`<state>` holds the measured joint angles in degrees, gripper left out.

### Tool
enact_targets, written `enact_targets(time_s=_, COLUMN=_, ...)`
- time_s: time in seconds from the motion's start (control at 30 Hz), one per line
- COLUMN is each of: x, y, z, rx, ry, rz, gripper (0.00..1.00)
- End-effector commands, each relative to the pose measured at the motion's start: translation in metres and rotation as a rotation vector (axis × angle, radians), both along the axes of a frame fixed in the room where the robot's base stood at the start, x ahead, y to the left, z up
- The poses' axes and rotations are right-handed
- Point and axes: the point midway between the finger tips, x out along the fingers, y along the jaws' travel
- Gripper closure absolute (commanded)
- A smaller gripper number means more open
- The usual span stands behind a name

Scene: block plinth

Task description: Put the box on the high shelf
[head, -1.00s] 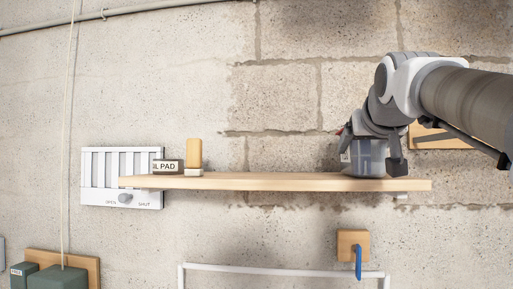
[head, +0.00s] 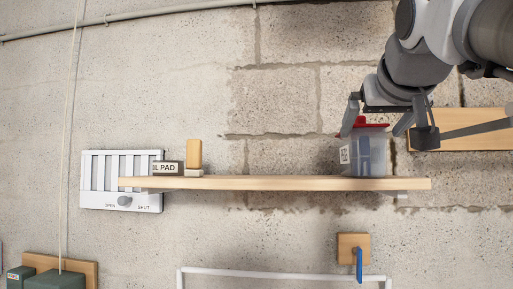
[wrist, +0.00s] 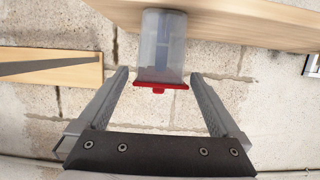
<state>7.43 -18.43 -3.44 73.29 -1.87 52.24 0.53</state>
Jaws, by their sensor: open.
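The box (head: 366,152) is a clear, bluish container with a red lid and a white label on its side. It stands upright on the right part of the high wooden shelf (head: 260,183). In the wrist view the box (wrist: 162,45) also shows, with its red lid towards me and its far end at the shelf (wrist: 235,22). My gripper (head: 385,128) is open, just above and around the lid in the head view. In the wrist view the two fingers of my gripper (wrist: 160,78) lie apart on either side of the lid, with gaps, and nothing is held.
A pad box (head: 168,168) and an upright wooden block (head: 194,153) on a pale base stand on the shelf's left part. A white vent (head: 121,197) is on the wall behind its left end. A wooden board (head: 465,128) is right of my gripper. The shelf's middle is clear.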

Motion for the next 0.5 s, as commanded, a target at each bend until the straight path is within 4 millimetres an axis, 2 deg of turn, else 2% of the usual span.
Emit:
enact_targets(time_s=0.03, x=-0.009, y=0.002, z=0.002, rx=-0.001, ry=-0.003, rz=0.000, gripper=0.00)
enact_targets(time_s=0.2, x=-0.027, y=0.006, z=0.008, rx=0.000, ry=-0.001, rz=0.000, gripper=0.00)
enact_targets(time_s=0.4, x=-0.031, y=0.007, z=0.008, rx=0.001, ry=0.004, rz=0.001, gripper=0.00)
enact_targets(time_s=0.5, x=-0.030, y=0.010, z=-0.005, rx=0.006, ry=0.029, rz=0.009, gripper=0.00)
